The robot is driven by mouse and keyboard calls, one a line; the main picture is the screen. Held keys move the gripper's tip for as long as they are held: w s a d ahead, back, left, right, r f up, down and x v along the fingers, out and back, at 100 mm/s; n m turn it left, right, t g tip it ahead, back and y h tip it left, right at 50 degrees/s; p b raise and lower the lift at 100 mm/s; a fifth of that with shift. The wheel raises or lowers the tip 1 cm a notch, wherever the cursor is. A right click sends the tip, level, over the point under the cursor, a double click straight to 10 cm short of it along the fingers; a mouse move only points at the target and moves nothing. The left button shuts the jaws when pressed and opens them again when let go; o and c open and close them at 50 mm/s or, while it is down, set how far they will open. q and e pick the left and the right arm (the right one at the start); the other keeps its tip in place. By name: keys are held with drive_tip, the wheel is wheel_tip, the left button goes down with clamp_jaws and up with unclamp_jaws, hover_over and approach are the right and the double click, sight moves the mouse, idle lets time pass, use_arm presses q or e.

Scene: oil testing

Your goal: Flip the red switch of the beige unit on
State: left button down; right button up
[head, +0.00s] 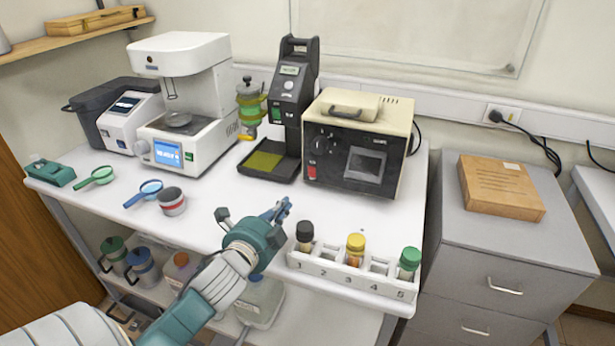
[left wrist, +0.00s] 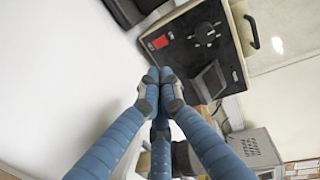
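The beige unit (head: 359,143) stands at the back right of the white table, with a black front panel and a handle on top. Its red switch (head: 312,172) is at the lower left of that panel. The left wrist view shows the red switch (left wrist: 161,42) beside a black dial, ahead of my fingers. My left gripper (head: 284,207) is above the table, in front of the unit and apart from it. In the left wrist view its fingertips (left wrist: 160,77) are together with nothing between them. I cannot tell the switch's position. My right gripper is not in view.
A vial rack (head: 340,277) with several capped vials stands at the table's front right edge. A black stand (head: 292,85) with a dark tray (head: 262,177) is left of the unit. A red-banded cup (head: 172,207) and a blue strainer (head: 148,190) lie further left.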

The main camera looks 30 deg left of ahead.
use_arm(q)
approach(312, 172)
drive_tip(key=p+x, duration=0.2)
drive_tip(key=x, duration=0.3)
drive_tip(key=shift+w+a, duration=0.15)
drive_tip(key=shift+w+a+f, duration=0.1)
drive_tip(key=shift+w+f, duration=0.1)
drive_tip(key=shift+w, duration=0.3)
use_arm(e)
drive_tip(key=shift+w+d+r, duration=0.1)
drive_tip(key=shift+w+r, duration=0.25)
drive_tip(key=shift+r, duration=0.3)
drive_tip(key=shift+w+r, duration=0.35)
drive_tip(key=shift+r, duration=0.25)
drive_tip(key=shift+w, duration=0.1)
